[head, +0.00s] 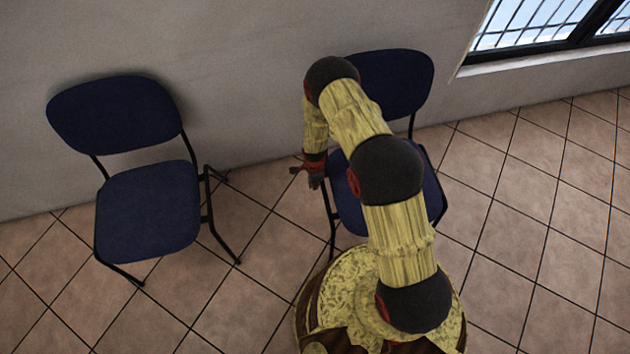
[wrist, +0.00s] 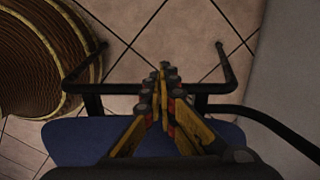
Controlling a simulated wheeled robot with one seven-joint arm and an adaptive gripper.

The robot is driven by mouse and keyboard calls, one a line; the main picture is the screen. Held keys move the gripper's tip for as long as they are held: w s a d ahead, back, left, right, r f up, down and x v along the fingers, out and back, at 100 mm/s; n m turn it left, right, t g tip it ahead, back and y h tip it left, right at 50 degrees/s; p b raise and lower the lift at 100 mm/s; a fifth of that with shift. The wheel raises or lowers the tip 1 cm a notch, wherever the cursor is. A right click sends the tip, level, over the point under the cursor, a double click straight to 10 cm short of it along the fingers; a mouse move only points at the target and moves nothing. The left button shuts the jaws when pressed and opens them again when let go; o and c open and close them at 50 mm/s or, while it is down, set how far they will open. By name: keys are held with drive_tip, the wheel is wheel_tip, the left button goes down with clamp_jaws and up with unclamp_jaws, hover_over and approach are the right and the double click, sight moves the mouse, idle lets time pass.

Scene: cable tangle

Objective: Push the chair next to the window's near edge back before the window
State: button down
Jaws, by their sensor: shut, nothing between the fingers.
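The chair next to the window (head: 398,80) has a dark blue back and seat on a black frame. It stands against the wall, left of the window (head: 530,22), and my arm hides much of its middle. My gripper (head: 308,180) is at the left side of this chair's seat, low in the picture of the arm. In the wrist view my gripper's fingers (wrist: 163,88) are together and empty. They lie across the side of a blue seat (wrist: 85,137) and its black tube frame. I cannot tell whether they touch it.
A second blue chair (head: 148,205) stands to the left against the wall (head: 235,90), with tiled floor between the two chairs. The tiled floor (head: 545,190) to the right, below the window, is clear. My round base is close in front of the chair.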

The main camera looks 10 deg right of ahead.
sight(324, 188)
drive_tip(key=shift+d+r+b, duration=0.15)
drive_tip(key=shift+d+b, duration=0.15)
drive_tip(key=shift+d, duration=1.75)
